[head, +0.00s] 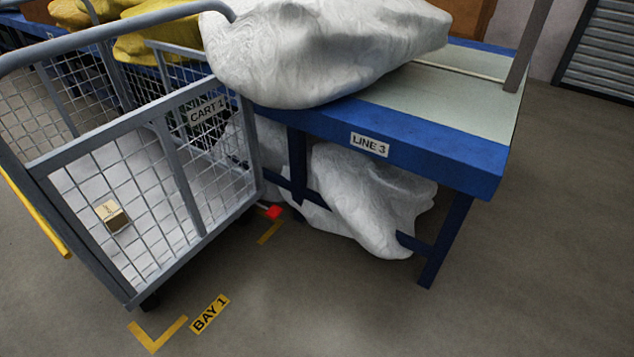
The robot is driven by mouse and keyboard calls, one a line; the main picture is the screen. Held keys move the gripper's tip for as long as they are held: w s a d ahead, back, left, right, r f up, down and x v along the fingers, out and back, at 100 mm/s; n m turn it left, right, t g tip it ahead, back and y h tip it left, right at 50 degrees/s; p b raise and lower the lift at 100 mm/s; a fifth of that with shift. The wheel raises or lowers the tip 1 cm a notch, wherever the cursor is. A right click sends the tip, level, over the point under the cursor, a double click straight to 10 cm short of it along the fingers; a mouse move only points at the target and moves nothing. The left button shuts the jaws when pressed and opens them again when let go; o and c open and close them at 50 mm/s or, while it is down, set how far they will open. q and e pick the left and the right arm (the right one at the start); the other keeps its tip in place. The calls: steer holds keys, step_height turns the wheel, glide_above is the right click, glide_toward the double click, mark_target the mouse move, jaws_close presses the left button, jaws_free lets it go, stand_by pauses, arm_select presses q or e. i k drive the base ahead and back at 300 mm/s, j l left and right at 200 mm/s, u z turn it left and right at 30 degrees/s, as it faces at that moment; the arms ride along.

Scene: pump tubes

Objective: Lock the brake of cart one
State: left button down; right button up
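Cart one (180,190) is a grey wire-mesh cart at the left in the head view, with a "CART 1" plate (207,112) on its far side. A small red pedal (273,212), which looks like the brake, sticks out low at the cart's right corner near the floor. Whether it is up or down I cannot tell. A dark wheel (150,301) shows under the near corner. A small brown box (112,216) is seen through the mesh inside the cart. Neither of my grippers is in view.
A blue table (440,145) labelled "LINE 3" stands right of the cart, close to the pedal. A big white bag (320,50) lies on it and another (370,200) beneath it. Yellow floor marks and a "BAY 1" label (209,314) lie in front. The floor at right is clear.

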mark_target(275, 211)
steer(key=i+j+z, duration=0.65)
steer(key=j+z, duration=0.35)
steer(key=i+j, duration=0.05)
steer(key=j, duration=0.1)
